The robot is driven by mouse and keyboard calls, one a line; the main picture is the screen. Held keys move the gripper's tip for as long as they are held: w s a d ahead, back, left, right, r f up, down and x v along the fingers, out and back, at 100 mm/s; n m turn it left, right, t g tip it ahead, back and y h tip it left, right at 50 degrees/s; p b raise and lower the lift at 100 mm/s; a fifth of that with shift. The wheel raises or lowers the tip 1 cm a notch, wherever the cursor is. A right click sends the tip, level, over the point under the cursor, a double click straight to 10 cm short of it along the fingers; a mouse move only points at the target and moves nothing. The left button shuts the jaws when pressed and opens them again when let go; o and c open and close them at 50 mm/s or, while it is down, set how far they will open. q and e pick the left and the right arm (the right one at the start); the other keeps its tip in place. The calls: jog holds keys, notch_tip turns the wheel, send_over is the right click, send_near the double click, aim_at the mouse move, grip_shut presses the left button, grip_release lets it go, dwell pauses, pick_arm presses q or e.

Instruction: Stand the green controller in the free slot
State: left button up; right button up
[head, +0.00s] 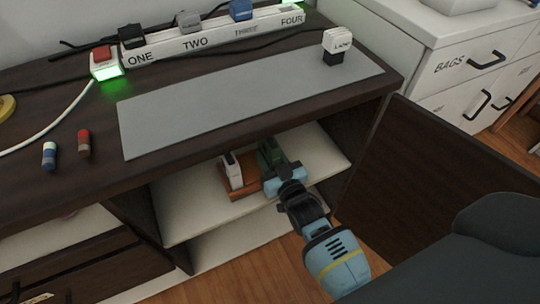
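The green controller (268,153) is on the cabinet shelf, just beyond my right gripper (283,178). The gripper is at its near side and hides its lower part. I cannot tell whether the fingers are closed on it. A wooden stand (243,191) sits on the shelf with a white controller (232,170) upright in its left part. The green controller is at the stand's right side; whether it is seated in a slot is hidden. My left gripper is not in view.
The open cabinet door (430,185) is right of my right arm. The shelf (190,215) is bare left of the stand. The tabletop above carries a grey mat (240,100), a power strip (215,35), a labelled plug (337,42) and two small cylinders (84,143).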

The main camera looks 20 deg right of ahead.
jog(key=shift+o, duration=1.2)
jog(key=shift+f, duration=0.1)
jog(key=s+p, duration=0.2)
jog(key=s, duration=0.5)
jog(key=shift+s+d, duration=0.1)
jog(key=shift+s, duration=0.3)
